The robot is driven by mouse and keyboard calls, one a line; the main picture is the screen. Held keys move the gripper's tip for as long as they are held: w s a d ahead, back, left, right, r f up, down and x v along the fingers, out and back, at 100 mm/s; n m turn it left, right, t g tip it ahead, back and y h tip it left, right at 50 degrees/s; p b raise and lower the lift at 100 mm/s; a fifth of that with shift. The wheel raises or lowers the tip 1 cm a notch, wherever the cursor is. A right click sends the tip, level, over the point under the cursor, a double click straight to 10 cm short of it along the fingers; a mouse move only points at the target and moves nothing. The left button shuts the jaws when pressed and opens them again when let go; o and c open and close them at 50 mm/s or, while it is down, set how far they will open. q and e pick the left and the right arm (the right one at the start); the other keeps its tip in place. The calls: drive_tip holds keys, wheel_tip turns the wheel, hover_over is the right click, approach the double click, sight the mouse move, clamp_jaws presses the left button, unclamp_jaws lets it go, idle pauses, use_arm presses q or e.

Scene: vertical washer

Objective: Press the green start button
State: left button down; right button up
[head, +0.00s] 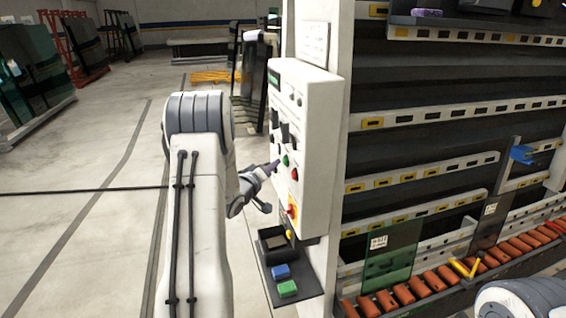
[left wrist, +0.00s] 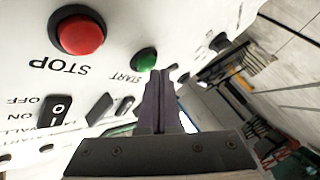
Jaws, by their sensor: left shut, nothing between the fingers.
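The green start button (head: 285,160) is on the front of the white control panel (head: 318,130). In the left wrist view the green button (left wrist: 145,60), labelled START, shows just beyond the fingertips and slightly to their left. My left gripper (head: 273,167) is shut and empty, its fingers pointing at the panel near the button. In the left wrist view the closed fingers (left wrist: 160,75) reach toward the button; I cannot tell whether they touch it. My right gripper is not in view.
A red STOP button (left wrist: 79,34) is beside the green one. A red knob on a yellow plate (head: 292,211) sits lower on the panel. A tray (head: 310,290) with blue and green blocks is below. A roller conveyor (head: 420,290) runs at right.

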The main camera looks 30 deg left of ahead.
use_arm(q)
drive_tip(key=shift+w+d, duration=0.35)
drive_tip(key=shift+w, duration=0.15)
idle(0.8)
drive_tip(key=shift+s, duration=0.1)
drive_tip(key=shift+s+a, duration=0.6)
drive_tip(key=shift+s, duration=0.05)
